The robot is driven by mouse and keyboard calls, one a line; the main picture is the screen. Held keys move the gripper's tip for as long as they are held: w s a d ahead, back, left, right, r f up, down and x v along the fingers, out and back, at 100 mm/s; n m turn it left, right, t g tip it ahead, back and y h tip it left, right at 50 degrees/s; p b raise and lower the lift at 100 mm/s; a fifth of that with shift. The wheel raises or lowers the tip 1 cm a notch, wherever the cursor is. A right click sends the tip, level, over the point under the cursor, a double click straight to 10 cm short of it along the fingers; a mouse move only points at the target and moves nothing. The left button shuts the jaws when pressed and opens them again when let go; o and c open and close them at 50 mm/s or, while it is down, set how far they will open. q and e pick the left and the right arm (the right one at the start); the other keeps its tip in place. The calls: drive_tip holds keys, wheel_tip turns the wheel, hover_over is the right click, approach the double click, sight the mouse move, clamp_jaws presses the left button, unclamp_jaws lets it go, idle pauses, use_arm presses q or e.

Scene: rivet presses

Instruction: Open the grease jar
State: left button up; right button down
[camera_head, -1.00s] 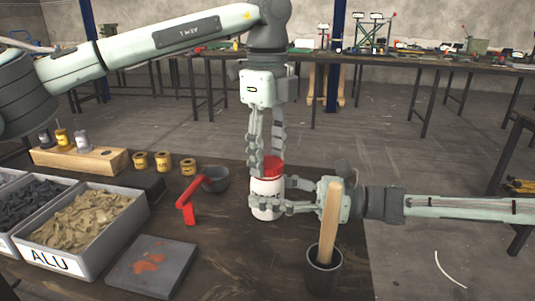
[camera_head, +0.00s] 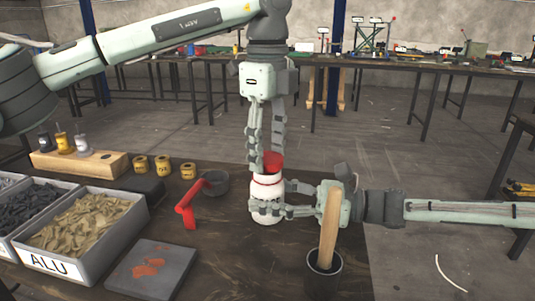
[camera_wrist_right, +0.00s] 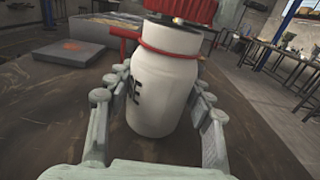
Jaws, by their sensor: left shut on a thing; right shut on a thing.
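The grease jar (camera_head: 266,208) is white with a red lid (camera_head: 271,162) and stands upright in the middle of the head view. My left gripper (camera_head: 266,160) points down from above and is shut on the lid. My right gripper (camera_head: 275,199) comes in from the right and is shut on the jar's body. In the right wrist view the white jar body (camera_wrist_right: 162,95) stands between the two fingers, with dark lettering partly hidden. A red ring circles its neck, and a white band shows between ring and lid.
A dark cup (camera_head: 322,277) with a wooden stick stands in front of my right gripper. A red-handled tool (camera_head: 187,212) and small dark bowl (camera_head: 215,183) lie left of the jar. A grey slab (camera_head: 150,270), an ALU bin (camera_head: 112,238) and yellow spools (camera_head: 163,165) are further left.

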sight(267, 157)
use_arm(q)
drive_tip(key=shift+r, duration=0.25)
drive_tip(key=shift+r, duration=2)
use_arm(e)
drive_tip(key=c, duration=0.6)
unclamp_jaws()
drive_tip(key=shift+o, duration=0.2)
drive_tip(key=shift+d, duration=0.1)
drive_tip(key=d, duration=0.4)
drive_tip(key=s+d, duration=0.1)
drive_tip(key=d, duration=0.2)
drive_tip(key=s+d, duration=0.1)
drive_tip(key=d, duration=0.3)
drive_tip(key=shift+s+d, duration=0.2)
drive_tip(key=shift+d, duration=0.15)
